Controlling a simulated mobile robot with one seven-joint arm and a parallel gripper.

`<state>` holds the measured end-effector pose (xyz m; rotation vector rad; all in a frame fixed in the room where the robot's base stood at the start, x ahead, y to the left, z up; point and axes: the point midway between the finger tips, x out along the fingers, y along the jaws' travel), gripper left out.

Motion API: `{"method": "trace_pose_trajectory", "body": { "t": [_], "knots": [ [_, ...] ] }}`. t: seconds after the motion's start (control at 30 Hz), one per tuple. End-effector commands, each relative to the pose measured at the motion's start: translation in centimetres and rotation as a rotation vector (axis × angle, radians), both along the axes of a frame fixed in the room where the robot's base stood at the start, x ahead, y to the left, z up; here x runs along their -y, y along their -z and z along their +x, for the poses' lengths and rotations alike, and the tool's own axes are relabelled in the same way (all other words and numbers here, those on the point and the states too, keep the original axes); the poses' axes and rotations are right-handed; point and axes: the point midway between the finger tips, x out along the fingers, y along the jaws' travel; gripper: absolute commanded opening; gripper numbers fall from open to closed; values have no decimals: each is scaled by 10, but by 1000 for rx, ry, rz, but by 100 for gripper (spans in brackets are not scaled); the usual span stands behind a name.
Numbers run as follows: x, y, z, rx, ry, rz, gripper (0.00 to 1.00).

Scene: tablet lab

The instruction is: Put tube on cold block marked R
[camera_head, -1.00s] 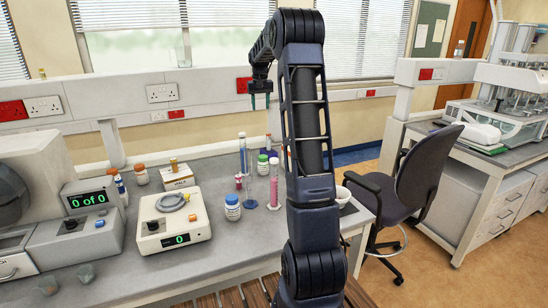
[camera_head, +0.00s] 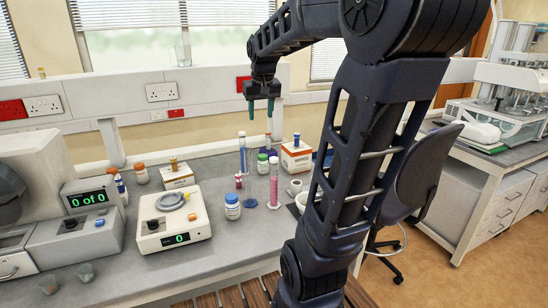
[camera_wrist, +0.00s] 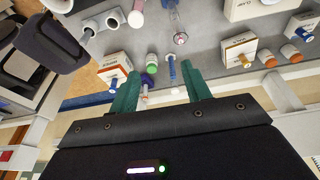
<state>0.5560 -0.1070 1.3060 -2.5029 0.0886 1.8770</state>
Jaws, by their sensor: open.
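My gripper (camera_head: 261,98) is open and empty, with teal fingers pointing down above the back of the bench. In the wrist view, my gripper (camera_wrist: 160,72) has its fingers apart, with small vials beyond them. A blue-topped vial (camera_head: 296,139) stands on a white and orange box (camera_head: 296,158) at the back right; the box also shows in the wrist view (camera_wrist: 115,64). An amber-topped vial (camera_head: 174,163) stands on another white box (camera_head: 178,179). A small red tube (camera_head: 238,182) stands on the bench. I cannot tell which is the task's tube, and no R mark is readable.
A white device (camera_head: 174,222) showing 0 and a grey counter (camera_head: 90,200) showing "0 of 0" stand at left. A blue-labelled bottle (camera_head: 232,207), a pink cylinder (camera_head: 274,188) and a tall clear cylinder (camera_head: 243,155) crowd the middle. The front bench is mostly clear.

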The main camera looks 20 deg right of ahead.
Motion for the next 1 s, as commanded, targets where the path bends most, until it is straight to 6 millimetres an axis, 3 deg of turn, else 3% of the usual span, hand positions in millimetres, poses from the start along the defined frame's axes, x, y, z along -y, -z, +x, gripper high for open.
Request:
{"method": "trace_pose_trajectory", "body": {
  "t": [0.03, 0.2, 0.5, 0.7, 1.0],
  "knots": [
    [-4, 3, -19, 12, -6, 1, 48],
    [-13, 20, -71, 45, -21, 4, 48],
    [-25, 61, -150, 98, -46, 15, 48],
    [-27, 79, -174, 115, -53, 20, 48],
    [-28, 82, -177, 116, -54, 21, 48]
  ]
}}
